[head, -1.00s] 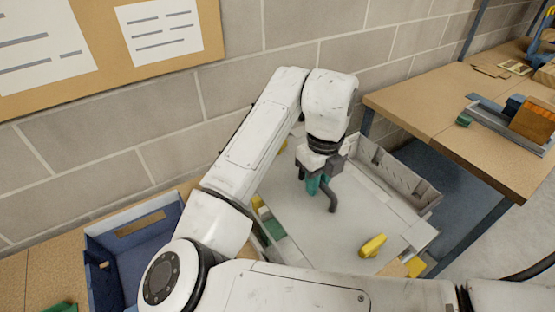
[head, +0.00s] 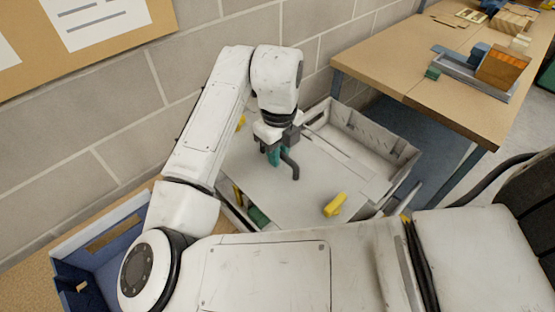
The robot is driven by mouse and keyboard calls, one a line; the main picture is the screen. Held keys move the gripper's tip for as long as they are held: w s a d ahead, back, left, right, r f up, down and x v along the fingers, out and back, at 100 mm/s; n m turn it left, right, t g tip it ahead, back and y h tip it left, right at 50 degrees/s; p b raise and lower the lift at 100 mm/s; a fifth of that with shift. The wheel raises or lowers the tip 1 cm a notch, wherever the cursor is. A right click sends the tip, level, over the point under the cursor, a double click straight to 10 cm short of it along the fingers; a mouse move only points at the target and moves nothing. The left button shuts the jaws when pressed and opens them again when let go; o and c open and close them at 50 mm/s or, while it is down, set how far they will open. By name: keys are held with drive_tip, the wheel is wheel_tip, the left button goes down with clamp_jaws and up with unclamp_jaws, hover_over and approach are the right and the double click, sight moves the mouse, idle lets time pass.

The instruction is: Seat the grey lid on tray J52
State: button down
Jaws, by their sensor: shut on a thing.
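The grey lid (head: 245,180) is a flat light-grey panel below my gripper (head: 283,160). My gripper points down at its middle and is shut at a dark curved, handle-like piece; teal shows between the jaws. Green (head: 258,216) and yellow pieces show past the lid's left edge, in what looks like an open tray under it. Whether the lid touches the tray's rim, I cannot tell. A yellow piece (head: 334,205) stands by the lid's right side. No J52 label is readable, and most of the tray is hidden by the lid and my arm.
A blue box (head: 90,262) is at lower left. A block wall (head: 120,120) closes off the back. A wooden table (head: 400,75) with blocks and a grey tray is at upper right.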

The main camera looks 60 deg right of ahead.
sight(279, 174)
drive_tip(key=shift+s+f+b, duration=0.1)
drive_tip(key=shift+f+b, duration=2.2)
drive_tip(key=shift+f, duration=1.65)
drive_tip(key=shift+f+b, duration=0.55)
drive_tip(key=shift+b, duration=0.1)
drive_tip(key=c, duration=1.3)
unclamp_jaws()
drive_tip(key=shift+r+p, duration=3.9)
drive_tip(key=shift+r, duration=1.6)
